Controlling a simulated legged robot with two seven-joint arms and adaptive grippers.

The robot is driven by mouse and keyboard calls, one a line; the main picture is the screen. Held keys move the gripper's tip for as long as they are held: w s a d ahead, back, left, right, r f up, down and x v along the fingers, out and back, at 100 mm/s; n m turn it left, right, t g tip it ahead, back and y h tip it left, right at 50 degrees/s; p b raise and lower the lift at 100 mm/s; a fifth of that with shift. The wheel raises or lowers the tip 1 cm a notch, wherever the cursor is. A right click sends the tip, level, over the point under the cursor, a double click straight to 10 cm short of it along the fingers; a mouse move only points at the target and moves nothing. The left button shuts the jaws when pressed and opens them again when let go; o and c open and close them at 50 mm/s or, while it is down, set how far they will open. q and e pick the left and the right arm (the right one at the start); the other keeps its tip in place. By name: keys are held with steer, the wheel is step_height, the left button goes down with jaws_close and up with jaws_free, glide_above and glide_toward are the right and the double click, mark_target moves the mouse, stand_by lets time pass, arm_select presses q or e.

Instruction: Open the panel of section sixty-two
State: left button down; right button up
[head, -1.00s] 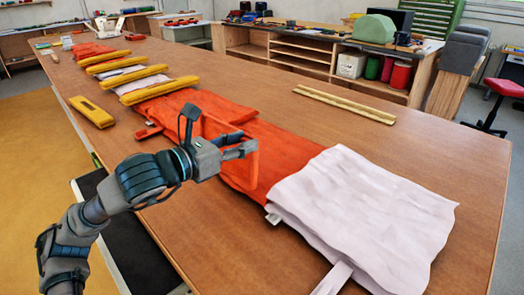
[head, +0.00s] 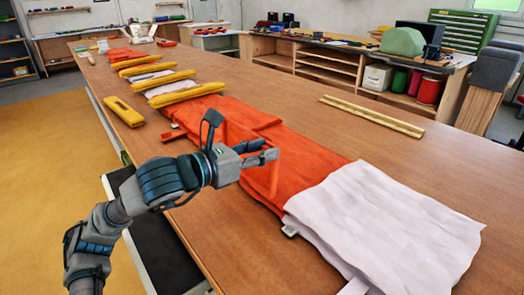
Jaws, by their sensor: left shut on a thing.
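A long folded canopy lies along the table, with orange fabric (head: 318,150) in the middle and a white folded section (head: 390,230) at the near right end. My left gripper (head: 262,152) is over the left side of the orange fabric. It is shut on a thin raised orange panel edge (head: 274,178), which stands up from the cloth at the fingers. The fingers hide part of the fabric behind them. I cannot read any section number. My right gripper is not in view.
Several yellow long weights (head: 187,94) lie across the far canopy, and another yellow piece (head: 124,111) lies on the table (head: 440,160) to its left. The right side of the table is mostly clear.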

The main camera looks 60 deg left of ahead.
arm_select(q)
steer(key=shift+a, duration=0.1)
stand_by(0.4)
steer(key=c, duration=0.7)
jaws_free()
steer(key=shift+w+a, duration=0.1)
steer(key=shift+f, duration=0.1)
steer(key=shift+s+r, duration=0.2)
steer(key=shift+s, duration=0.35)
steer(key=s, duration=0.7)
steer(key=s+d, duration=0.1)
steer(key=s, duration=0.2)
steer(key=shift+s+r, duration=0.35)
